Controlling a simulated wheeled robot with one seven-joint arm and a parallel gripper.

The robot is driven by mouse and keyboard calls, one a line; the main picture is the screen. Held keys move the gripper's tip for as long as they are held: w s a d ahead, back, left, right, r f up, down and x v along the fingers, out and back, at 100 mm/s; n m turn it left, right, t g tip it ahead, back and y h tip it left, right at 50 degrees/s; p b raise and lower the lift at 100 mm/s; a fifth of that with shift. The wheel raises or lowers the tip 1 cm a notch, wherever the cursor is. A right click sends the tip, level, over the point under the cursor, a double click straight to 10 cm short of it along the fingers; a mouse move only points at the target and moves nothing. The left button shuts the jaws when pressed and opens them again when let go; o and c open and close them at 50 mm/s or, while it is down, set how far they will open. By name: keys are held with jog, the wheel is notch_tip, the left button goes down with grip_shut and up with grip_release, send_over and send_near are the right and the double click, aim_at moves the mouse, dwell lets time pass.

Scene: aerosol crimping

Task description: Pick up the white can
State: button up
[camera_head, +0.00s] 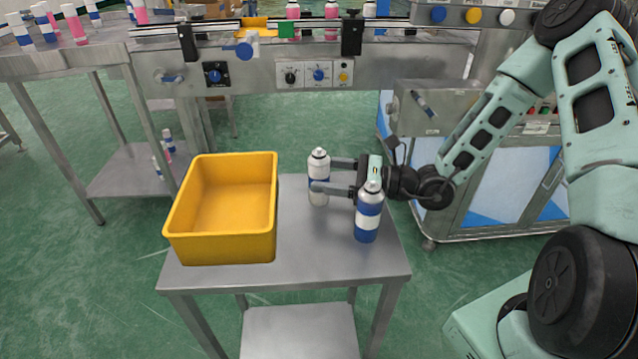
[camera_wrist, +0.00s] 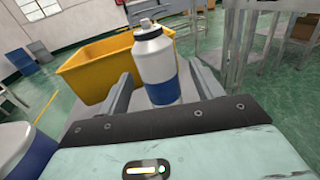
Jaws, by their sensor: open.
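The white can (camera_head: 318,196) has a blue band and stands upright on the metal table (camera_head: 300,250), right of the yellow bin. My gripper (camera_head: 324,175) is open and reaches in from the right, with one finger on the far side of the can and one on the near side. In the wrist view, the can (camera_wrist: 154,55) stands between the two spread fingers; its lower end is hidden by the gripper body. I cannot tell whether either finger touches it. A second can (camera_head: 368,222), white above and blue below, stands upright just in front of my gripper.
The empty yellow bin (camera_head: 222,249) takes up the table's left side. The table's front strip is clear. The second can also shows at the wrist view's lower left (camera_wrist: 22,150). A conveyor machine (camera_head: 260,80) stands behind, with several cans on top.

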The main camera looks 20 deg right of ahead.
aim_at(309, 172)
jog(key=x, duration=0.4)
jog(key=shift+a, duration=0.1)
jog(key=c, duration=1.1)
jog(key=shift+r, duration=0.1)
